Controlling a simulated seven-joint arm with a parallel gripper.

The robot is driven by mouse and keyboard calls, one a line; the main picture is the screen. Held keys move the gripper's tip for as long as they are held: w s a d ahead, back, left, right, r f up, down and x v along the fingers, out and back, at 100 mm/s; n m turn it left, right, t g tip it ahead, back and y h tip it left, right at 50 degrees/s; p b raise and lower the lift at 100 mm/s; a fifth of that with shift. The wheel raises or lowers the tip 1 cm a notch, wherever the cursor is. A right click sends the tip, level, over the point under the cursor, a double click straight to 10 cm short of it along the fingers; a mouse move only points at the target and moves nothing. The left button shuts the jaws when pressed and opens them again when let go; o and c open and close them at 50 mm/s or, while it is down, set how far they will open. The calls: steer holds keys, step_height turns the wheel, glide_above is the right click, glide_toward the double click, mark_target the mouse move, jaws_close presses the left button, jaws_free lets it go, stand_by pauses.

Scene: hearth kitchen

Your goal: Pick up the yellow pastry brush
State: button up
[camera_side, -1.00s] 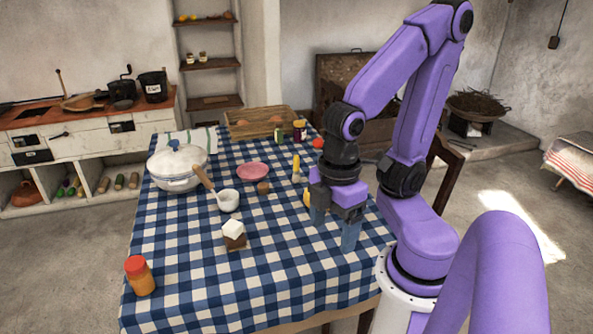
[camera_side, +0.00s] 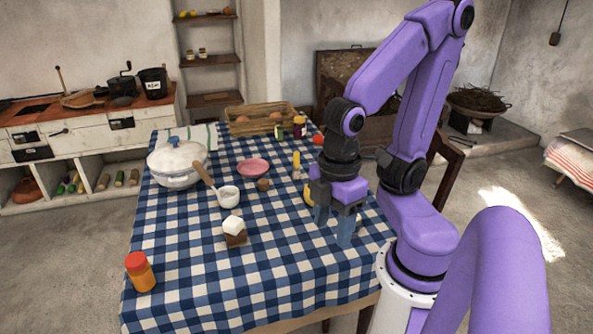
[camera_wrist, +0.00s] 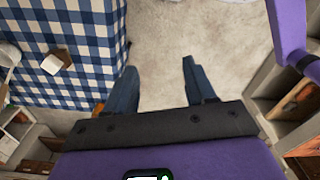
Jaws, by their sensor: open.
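My gripper (camera_side: 333,227) is open and empty, pointing down over the right edge of the checked tablecloth; it also shows in the wrist view (camera_wrist: 159,66), with pale floor between its fingers. A slim upright yellow thing (camera_side: 296,160) stands on the table just left of and behind my gripper; it may be the pastry brush, but it is too small to be sure. A second yellow thing (camera_side: 308,196) lies close to my gripper and is partly hidden by it. An orange-yellow bit (camera_wrist: 98,108) shows beside the left finger in the wrist view.
The front middle is clear.

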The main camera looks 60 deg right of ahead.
steer(key=w+d+r+n+t, duration=0.1)
steer(key=w+n, duration=0.1)
steer(key=w, duration=1.5)
steer(key=w+d+n+h, duration=0.1)
steer(key=w+d+h, duration=0.1)
steer(key=w+d, duration=0.9)
steer(key=n+h, duration=0.3)
steer(key=n, duration=0.1)
glide_above(296, 152)
steer(key=s+a, duration=0.1)
steer(key=a, duration=0.5)
step_height(296, 152, down, 6)
steer(key=shift+m+g, duration=0.3)
steer(key=shift+g, duration=0.1)
steer(key=x, duration=1.1)
steer(key=shift+s+f, duration=0.1)
steer(key=shift+f, duration=0.3)
steer(key=shift+w+x, duration=0.15)
steer(key=shift+x, duration=1.1)
steer(key=shift+w+x, duration=0.15)
steer(key=shift+x, duration=1.1)
